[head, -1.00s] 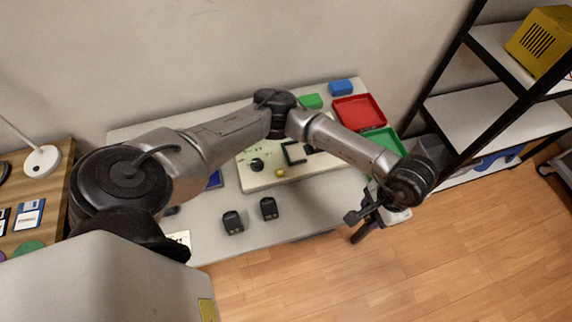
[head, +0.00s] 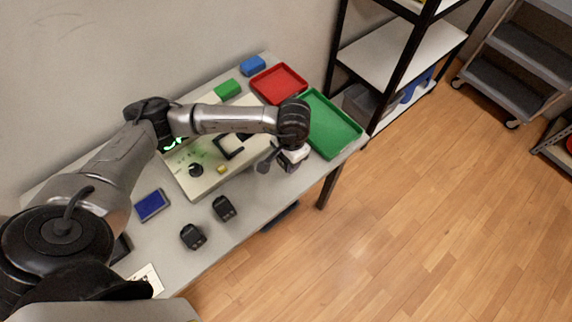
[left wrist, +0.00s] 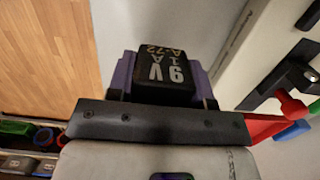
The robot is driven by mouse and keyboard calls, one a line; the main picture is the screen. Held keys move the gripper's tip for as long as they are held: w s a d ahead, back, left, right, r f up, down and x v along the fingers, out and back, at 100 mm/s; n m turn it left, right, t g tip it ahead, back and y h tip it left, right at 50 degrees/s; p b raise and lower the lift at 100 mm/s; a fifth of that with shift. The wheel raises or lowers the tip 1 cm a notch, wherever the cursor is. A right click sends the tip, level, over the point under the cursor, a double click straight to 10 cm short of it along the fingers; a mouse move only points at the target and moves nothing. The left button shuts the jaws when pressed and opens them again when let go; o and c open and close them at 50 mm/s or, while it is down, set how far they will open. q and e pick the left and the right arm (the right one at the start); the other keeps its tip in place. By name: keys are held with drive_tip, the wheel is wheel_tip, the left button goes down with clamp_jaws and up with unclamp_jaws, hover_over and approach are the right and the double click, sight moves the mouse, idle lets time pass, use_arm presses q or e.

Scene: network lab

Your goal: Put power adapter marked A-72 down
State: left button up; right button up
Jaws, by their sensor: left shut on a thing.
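The power adapter marked A-72 (left wrist: 168,62) is a black block with white "9V 1A A-72" lettering in the left wrist view. My left gripper (head: 291,157) is shut on it, with purple pads on both sides of the adapter. In the head view the gripper is by the table's right part, beside the green tray (head: 345,138); the held adapter is hard to make out there. Two other black adapters stand on the table, one at the front (head: 193,236) and one to its right (head: 224,208). My right gripper is not in view.
A cream panel (head: 196,183) with a black knob lies mid-table behind the adapters. A red tray (head: 278,83), a green box (head: 227,89) and a blue box (head: 253,65) are at the back. The green tray looks empty. A shelf rack (head: 400,55) stands right of the table.

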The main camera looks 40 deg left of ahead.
sight(286, 166)
use_arm(q)
drive_tip(key=shift+a+f, duration=0.2)
drive_tip(key=shift+f+b, duration=0.45)
drive_tip(key=shift+f, duration=1.45)
drive_tip(key=shift+f, duration=0.15)
drive_tip(key=o, duration=1.1)
drive_tip(key=shift+r, duration=0.3)
drive_tip(key=r, duration=0.4)
drive_tip(key=w+r+p, duration=0.1)
drive_tip(key=r, duration=0.2)
drive_tip(key=r+p, duration=0.1)
drive_tip(key=r, duration=0.3)
drive_tip(key=shift+w+d+r, duration=0.1)
drive_tip(key=shift+w+r, duration=0.15)
drive_tip(key=shift+r, duration=0.1)
